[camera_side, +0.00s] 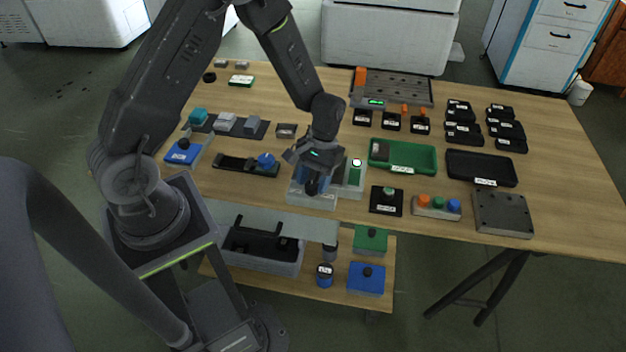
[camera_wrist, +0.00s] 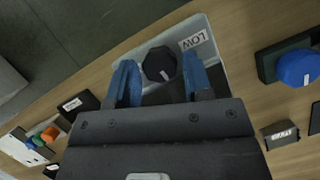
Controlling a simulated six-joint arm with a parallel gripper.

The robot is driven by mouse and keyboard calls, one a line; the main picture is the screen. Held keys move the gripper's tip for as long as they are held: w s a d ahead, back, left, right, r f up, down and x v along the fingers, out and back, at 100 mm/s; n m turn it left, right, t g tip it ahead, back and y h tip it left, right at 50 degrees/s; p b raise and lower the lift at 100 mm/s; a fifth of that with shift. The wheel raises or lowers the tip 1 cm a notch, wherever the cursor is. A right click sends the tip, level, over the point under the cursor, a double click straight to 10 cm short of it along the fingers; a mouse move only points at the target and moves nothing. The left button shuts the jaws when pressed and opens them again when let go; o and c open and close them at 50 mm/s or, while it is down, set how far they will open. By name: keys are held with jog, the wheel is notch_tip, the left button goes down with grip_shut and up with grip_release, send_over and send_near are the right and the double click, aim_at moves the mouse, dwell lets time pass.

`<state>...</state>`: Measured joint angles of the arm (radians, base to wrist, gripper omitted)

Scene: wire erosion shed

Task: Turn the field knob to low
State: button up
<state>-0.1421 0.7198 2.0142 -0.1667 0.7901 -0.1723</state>
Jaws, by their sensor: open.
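The field knob (camera_wrist: 159,64) is black and many-sided, on a pale grey base (camera_wrist: 210,50) with a printed LOW label (camera_wrist: 193,41). A small pale mark on the knob sits at its lower right edge in the wrist view, not toward the label. My gripper (camera_wrist: 157,71) is open, with one blue finger on each side of the knob; whether they touch it I cannot tell. In the side view my gripper (camera_side: 311,183) points down over the pale base (camera_side: 313,202), and the knob is mostly hidden by the fingers.
A box with a green panel and white-topped button (camera_side: 355,172) stands close right of the knob's base. A black holder with a blue knob (camera_side: 265,160) is to the left. A green tray (camera_side: 420,158) and a black button box (camera_side: 386,201) lie further right.

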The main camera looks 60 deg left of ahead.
jog(key=shift+f, duration=0.2)
jog(key=c, duration=0.6)
jog(key=shift+c, duration=0.2)
jog(key=shift+s+n, duration=0.1)
jog(key=shift+n, duration=0.2)
jog(key=n+t+h, duration=0.1)
jog(key=n, duration=0.2)
jog(key=shift+a+r+n+t+h, duration=0.1)
jog(key=shift+n+t+h, duration=0.4)
jog(key=shift+n, duration=1.3)
